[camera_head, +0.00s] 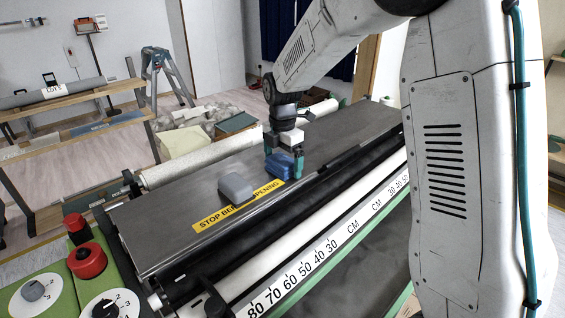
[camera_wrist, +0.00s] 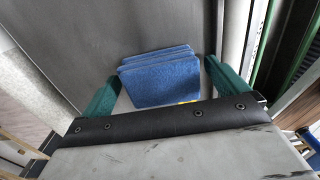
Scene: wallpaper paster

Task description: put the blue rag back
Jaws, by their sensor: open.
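The blue rag (camera_head: 281,165) lies folded on the grey top cover of the pasting machine (camera_head: 160,222). My gripper (camera_head: 284,166) is low over the cover at the rag, with a green finger on either side of it. In the wrist view the rag (camera_wrist: 160,75) shows as a stack of folded layers between the two fingertips (camera_wrist: 160,78). The fingers are apart, with gaps to the rag on both sides.
A grey rounded block (camera_head: 236,188) sits on the cover left of the rag, beside a yellow warning label (camera_head: 212,218). A red knob (camera_head: 87,260) and white dials stand at the machine's left end. A numbered scale (camera_head: 300,270) runs along the front. The cover's left part is clear.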

